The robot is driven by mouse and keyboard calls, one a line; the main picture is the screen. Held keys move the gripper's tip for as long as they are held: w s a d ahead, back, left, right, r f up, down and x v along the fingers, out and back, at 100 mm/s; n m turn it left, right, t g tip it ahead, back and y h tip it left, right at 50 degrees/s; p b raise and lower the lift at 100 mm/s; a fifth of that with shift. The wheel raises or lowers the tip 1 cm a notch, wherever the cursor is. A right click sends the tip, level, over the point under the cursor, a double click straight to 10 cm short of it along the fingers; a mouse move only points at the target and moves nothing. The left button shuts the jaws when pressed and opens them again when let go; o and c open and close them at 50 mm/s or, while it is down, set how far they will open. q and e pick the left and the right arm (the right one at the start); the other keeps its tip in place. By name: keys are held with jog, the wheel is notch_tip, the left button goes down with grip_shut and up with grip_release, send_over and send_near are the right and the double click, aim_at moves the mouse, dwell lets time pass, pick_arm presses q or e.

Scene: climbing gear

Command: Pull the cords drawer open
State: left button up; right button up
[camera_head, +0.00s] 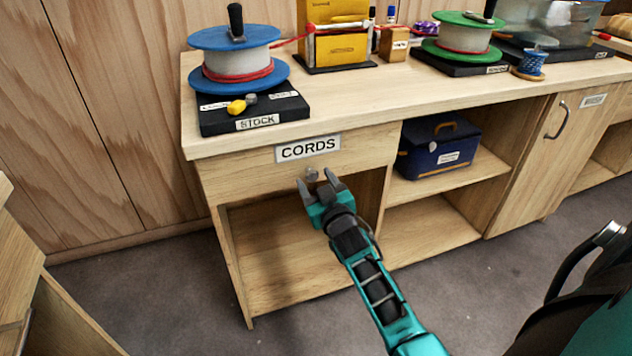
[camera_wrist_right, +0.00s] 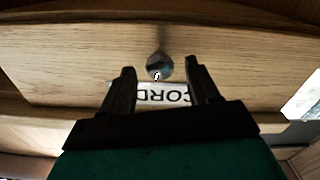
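The cords drawer (camera_head: 250,176) is a wooden drawer front under the left end of the worktop, with a white CORDS label (camera_head: 308,148). The drawer looks closed. Its small round metal knob (camera_head: 312,174) sits below the label. My right gripper (camera_head: 317,180) is open right at the knob. In the right wrist view, the knob (camera_wrist_right: 159,66) shows between and just beyond the two spread fingertips (camera_wrist_right: 160,72), with no clear contact. The label appears upside down there, partly hidden by the fingers. My left gripper is not in view.
The worktop (camera_head: 360,110) carries a red cord spool (camera_head: 238,70) on a black STOCK base, a yellow stand (camera_head: 340,45) and a green spool (camera_head: 463,35). A blue box (camera_head: 438,145) sits on the shelf right of the drawer. The floor in front (camera_head: 180,290) is clear.

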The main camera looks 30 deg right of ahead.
grip_shut()
dwell(0.3)
jog(key=shift+s, duration=0.1)
